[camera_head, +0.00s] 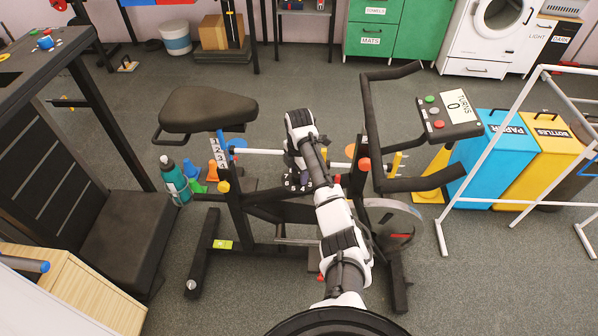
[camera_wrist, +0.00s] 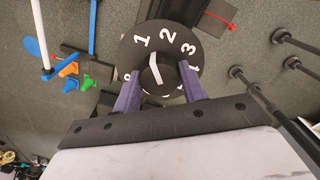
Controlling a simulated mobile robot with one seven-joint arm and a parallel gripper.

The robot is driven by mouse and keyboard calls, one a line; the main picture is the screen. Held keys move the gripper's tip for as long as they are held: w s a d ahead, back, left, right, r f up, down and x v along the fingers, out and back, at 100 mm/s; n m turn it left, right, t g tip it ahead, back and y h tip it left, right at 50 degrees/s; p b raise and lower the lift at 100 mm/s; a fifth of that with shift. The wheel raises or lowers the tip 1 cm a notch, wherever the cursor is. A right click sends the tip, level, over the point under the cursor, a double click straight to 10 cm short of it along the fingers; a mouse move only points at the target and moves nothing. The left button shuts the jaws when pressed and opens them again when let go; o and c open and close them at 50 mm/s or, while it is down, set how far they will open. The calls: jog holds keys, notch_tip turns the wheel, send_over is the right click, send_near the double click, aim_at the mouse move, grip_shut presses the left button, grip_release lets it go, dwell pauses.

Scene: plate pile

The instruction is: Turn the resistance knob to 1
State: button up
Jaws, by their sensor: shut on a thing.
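The resistance knob (camera_wrist: 163,86) is a dark round knob with a white pointer line, in the middle of a black dial (camera_wrist: 155,32) with white numerals 1 to 4. Part of a further numeral shows at the left edge. The pointer line slants up and left, roughly toward the 1. My gripper (camera_wrist: 160,75) has its two purple fingers on either side of the knob, shut on it. In the head view my gripper (camera_head: 304,176) reaches down to the exercise bike's frame (camera_head: 238,215); my arm hides the knob there.
A teal bottle (camera_head: 175,182) and small cones (camera_head: 216,171) stand left of the frame. Blue (camera_head: 490,165) and yellow (camera_head: 543,170) bins stand right.

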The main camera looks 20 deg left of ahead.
jog(key=shift+n, duration=1.1)
jog(key=o, duration=1)
jog(key=shift+r, duration=6.9)
